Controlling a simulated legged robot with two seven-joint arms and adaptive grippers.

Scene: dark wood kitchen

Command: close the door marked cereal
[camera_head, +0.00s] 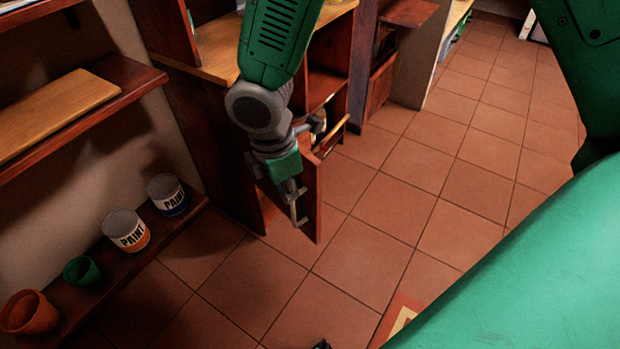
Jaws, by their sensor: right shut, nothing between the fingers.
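A red-brown cabinet door (313,190) stands open, sticking out from the low wooden cabinet (225,150). No cereal marking can be read on it from here. My right gripper (297,207) is shut and empty, pointing down close in front of the door's face. Whether it touches the door cannot be told. My right arm hides part of the door and of the cabinet opening behind it.
A low shelf at left holds two paint cans (126,230), a green cup (82,270) and an orange pot (28,313). A wooden board (55,112) lies on the shelf above. Tiled floor (400,210) is clear to the right. A small dark object (321,344) shows at the bottom edge.

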